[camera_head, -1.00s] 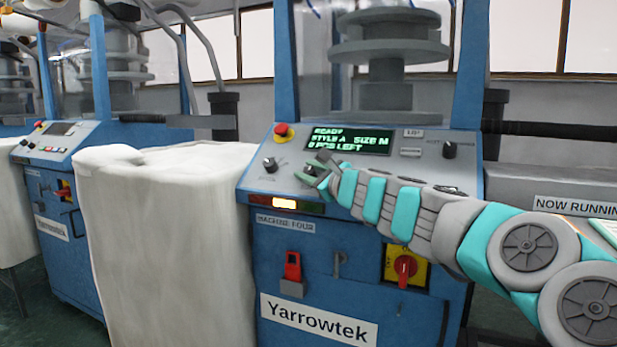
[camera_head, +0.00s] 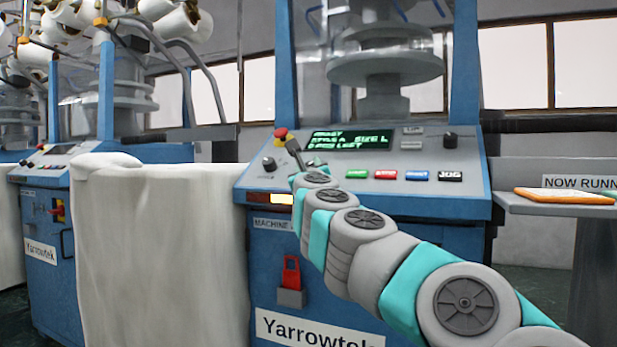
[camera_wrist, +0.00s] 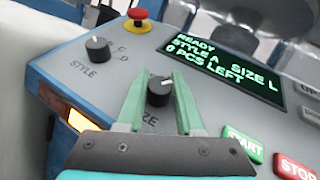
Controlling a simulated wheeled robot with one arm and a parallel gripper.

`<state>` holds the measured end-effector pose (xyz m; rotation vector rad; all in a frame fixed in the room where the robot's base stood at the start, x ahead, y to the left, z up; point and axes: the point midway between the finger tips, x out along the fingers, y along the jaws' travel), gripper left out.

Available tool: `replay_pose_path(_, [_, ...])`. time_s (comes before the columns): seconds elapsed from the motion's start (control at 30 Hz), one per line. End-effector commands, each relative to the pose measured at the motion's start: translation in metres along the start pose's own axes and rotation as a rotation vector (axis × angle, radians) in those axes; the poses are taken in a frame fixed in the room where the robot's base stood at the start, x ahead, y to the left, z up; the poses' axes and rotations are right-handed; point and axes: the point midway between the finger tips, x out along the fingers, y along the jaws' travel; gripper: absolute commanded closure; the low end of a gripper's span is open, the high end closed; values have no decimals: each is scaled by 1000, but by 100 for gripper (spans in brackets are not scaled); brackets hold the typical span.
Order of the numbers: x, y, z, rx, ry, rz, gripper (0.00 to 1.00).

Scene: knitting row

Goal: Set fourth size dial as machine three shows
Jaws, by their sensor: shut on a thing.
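The size dial (camera_wrist: 159,91) is a black knob with a white pointer on the sloped grey panel of machine four. In the wrist view my gripper (camera_wrist: 161,88) has its two green fingers on either side of this knob, shut on it. The display (camera_wrist: 222,72) reads READY, STYLE A, SIZE L, 0 PCS LEFT; it also shows in the head view (camera_head: 348,139). In the head view my gripper (camera_head: 294,148) is at the panel's left part, and my arm hides the size dial. Machine three's display (camera_head: 58,149) at the left is too small to read.
The style dial (camera_wrist: 97,48) and a red stop button (camera_wrist: 138,16) sit close by. A green START button (camera_wrist: 243,145) and red STOP button (camera_wrist: 296,165) lie right of my gripper. A white fabric bin (camera_head: 165,230) stands between the machines.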

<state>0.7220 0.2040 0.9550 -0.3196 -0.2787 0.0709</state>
Motion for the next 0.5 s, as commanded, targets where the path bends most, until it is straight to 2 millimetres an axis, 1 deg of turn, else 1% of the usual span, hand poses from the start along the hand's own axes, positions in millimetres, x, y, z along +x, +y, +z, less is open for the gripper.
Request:
replay_pose_path(0.03, [0,5,-1,8,1,-20,100])
replay_pose_path(0.3, [0,1,-1,47,6,-128,100])
replay_pose_path(0.5, [1,0,0,57,7,-156,100])
